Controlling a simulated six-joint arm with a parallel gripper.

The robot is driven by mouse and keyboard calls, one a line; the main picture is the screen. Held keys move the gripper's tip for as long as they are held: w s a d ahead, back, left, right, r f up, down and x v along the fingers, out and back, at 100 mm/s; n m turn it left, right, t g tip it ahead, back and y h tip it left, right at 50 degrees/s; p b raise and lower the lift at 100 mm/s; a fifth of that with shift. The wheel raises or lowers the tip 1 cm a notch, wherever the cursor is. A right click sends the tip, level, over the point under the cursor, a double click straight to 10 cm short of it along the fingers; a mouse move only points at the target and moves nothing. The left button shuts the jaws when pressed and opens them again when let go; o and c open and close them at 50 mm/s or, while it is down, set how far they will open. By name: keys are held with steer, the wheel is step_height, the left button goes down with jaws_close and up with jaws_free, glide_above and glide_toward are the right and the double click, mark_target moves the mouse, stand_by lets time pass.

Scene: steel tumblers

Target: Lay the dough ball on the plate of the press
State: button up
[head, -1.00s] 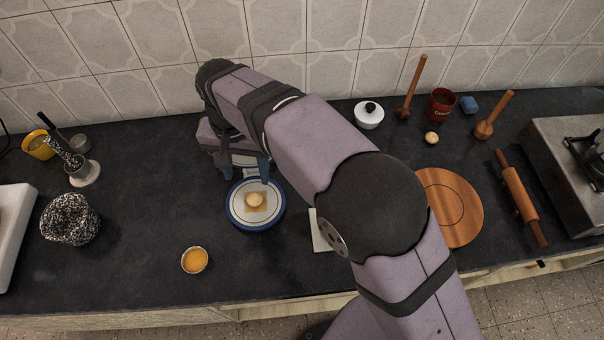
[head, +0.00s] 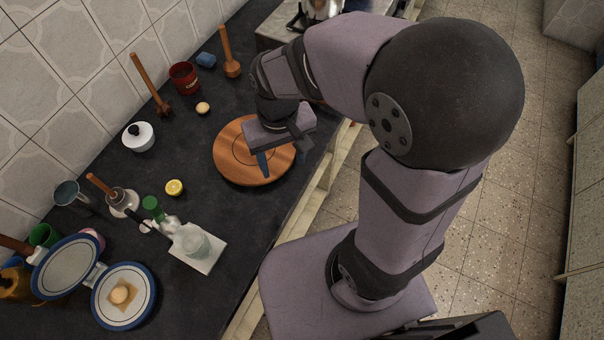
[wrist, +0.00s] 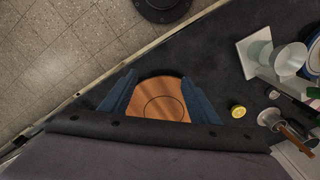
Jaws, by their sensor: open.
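The press stands open at the lower left of the head view, with a blue-rimmed lower plate (head: 139,312) and a raised round lid (head: 67,265). A pale dough ball (head: 120,294) rests on a tan square sheet (head: 131,306) on the lower plate. My gripper (head: 284,158) is over the round wooden board (head: 228,165), well away from the press. In the wrist view my gripper (wrist: 159,80) has its two blue fingers spread apart with nothing between them, and the board (wrist: 158,102) shows below. The press shows only as a blue-rimmed edge (wrist: 312,52) there.
A similar small pale ball (head: 203,108) lies near a red mug (head: 184,77). Dark counter around the board is mostly clear.

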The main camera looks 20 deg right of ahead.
steer(key=s+d+f+m, duration=0.1)
steer(key=s+d+f, duration=0.1)
steer(key=s+d, duration=0.3)
steer(key=shift+s+d, duration=0.25)
steer(key=shift+d, duration=0.55)
